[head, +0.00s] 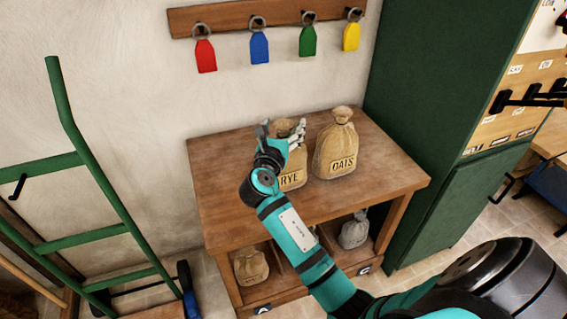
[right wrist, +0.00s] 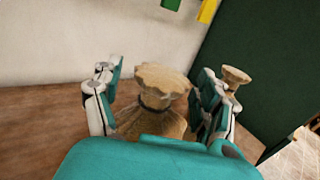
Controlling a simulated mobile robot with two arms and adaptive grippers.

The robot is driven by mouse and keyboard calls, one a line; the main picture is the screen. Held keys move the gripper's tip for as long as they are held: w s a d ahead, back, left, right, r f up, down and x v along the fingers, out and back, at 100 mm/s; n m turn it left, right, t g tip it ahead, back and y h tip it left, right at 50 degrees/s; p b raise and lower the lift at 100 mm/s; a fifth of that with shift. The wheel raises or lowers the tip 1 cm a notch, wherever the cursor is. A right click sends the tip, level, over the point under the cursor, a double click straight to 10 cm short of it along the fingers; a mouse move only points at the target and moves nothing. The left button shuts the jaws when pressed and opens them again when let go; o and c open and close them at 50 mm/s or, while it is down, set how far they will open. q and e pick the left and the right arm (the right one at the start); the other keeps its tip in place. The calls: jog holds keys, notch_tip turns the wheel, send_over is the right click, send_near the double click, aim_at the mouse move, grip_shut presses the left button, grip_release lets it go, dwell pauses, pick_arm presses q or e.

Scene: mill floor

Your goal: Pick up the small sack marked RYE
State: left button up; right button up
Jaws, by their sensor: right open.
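The tan sack marked RYE (head: 292,178) stands upright on the wooden table, partly hidden by my right arm and hand. My right gripper (head: 281,133) is open at the top of this sack. In the right wrist view the sack's tied neck (right wrist: 158,90) is between the two spread fingers (right wrist: 157,98), with gaps showing beside its top. I cannot tell whether a finger touches its lower part. My left gripper is not in view.
A sack marked OATS (head: 337,150) stands close to the right. The table (head: 225,190) has bare room at left and front. Below are a tan sack (head: 250,266) and a grey sack (head: 354,231). A green cabinet (head: 425,90) borders the right, a green hand truck (head: 75,130) the left.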

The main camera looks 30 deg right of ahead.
jog(key=shift+d, duration=0.1)
grip_shut()
jog(key=shift+w+r, duration=0.1)
jog(key=shift+r, duration=0.1)
dwell(0.5)
